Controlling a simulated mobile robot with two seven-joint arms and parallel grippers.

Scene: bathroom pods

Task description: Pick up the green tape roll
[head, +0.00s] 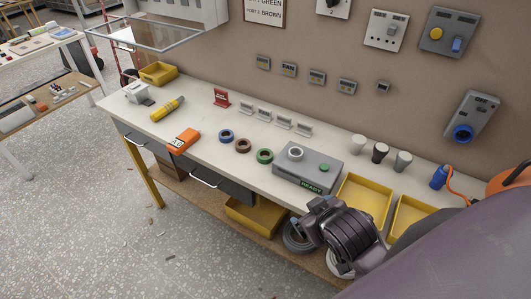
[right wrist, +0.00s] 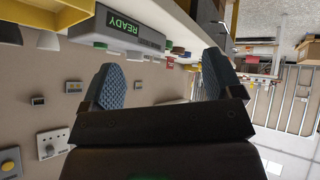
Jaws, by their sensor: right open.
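The green tape roll (head: 265,156) lies flat on the white workbench (head: 185,140) in the head view, just left of the grey box marked READY (head: 308,168). A brown tape roll (head: 243,145) and a blue tape roll (head: 226,136) lie to its left. My right gripper (right wrist: 162,75) shows in the right wrist view with its two blue textured fingers wide apart and nothing between them. In the head view my right wrist is at the bench's front edge, right of the green roll and apart from it; its fingers are hard to make out. My left gripper is not in view.
A white ring (head: 295,153) sits on the READY box. An orange meter (head: 183,141) and a yellow torch-like tool (head: 167,109) lie further left. Yellow trays (head: 364,201) and several cups are at the right. Small holders stand behind the rolls; bench surface in front of them is clear.

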